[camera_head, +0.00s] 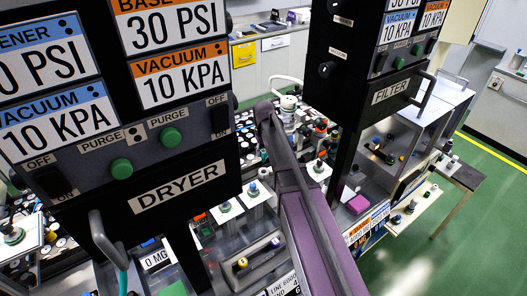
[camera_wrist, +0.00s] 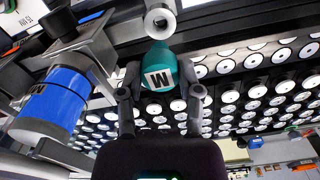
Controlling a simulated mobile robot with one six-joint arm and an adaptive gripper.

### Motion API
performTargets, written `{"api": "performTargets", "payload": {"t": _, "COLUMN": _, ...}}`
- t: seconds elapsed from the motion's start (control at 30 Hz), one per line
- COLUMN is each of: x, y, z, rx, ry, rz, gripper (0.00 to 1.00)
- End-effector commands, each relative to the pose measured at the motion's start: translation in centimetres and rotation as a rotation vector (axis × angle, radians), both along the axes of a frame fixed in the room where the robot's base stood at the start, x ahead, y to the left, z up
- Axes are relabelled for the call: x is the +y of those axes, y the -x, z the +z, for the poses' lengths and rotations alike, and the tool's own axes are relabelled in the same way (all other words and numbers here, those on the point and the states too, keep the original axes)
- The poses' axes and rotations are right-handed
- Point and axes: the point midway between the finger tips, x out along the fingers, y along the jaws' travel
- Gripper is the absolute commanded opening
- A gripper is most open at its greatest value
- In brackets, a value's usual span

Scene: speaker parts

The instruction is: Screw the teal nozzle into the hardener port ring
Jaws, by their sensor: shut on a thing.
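In the wrist view, my gripper (camera_wrist: 160,103) is shut on the teal nozzle (camera_wrist: 157,62), with one finger on each side of it. The nozzle is a teal, rounded piece with a white label marked with a black letter. Its narrower end points up in the picture, toward a pale ring with a dark hole (camera_wrist: 160,20), which looks like the port ring. The ring is just above the nozzle tip in the picture. I cannot tell whether they touch. In the head view, my arm crosses the middle, and I cannot make out the gripper or nozzle.
A blue cylinder (camera_wrist: 52,105) on a grey metal fitting stands close on the left in the wrist view. Rows of white-topped round parts (camera_wrist: 255,92) lie behind. In the head view, the dryer panel (camera_head: 180,187) and filter panel (camera_head: 390,92) flank my arm.

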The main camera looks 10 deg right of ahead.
Motion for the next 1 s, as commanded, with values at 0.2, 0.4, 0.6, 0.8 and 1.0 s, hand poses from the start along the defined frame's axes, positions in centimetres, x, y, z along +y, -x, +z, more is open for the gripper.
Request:
{"api": "performTargets", "payload": {"t": 0.2, "x": 0.0, "y": 0.0, "z": -1.8, "rx": 0.000, "ry": 0.000, "rz": 0.000, "gripper": 0.10}}
{"api": "performTargets", "payload": {"t": 0.4, "x": 0.0, "y": 0.0, "z": -3.2, "rx": 0.000, "ry": 0.000, "rz": 0.000, "gripper": 0.10}}
{"api": "performTargets", "payload": {"t": 0.6, "x": 0.0, "y": 0.0, "z": -4.4, "rx": 0.000, "ry": 0.000, "rz": 0.000, "gripper": 0.10}}
{"api": "performTargets", "payload": {"t": 0.8, "x": 0.0, "y": 0.0, "z": -5.0, "rx": 0.000, "ry": 0.000, "rz": 0.000, "gripper": 0.10}}
{"api": "performTargets", "payload": {"t": 1.0, "x": 0.0, "y": 0.0, "z": -5.1, "rx": 0.000, "ry": 0.000, "rz": 0.000, "gripper": 0.10}}
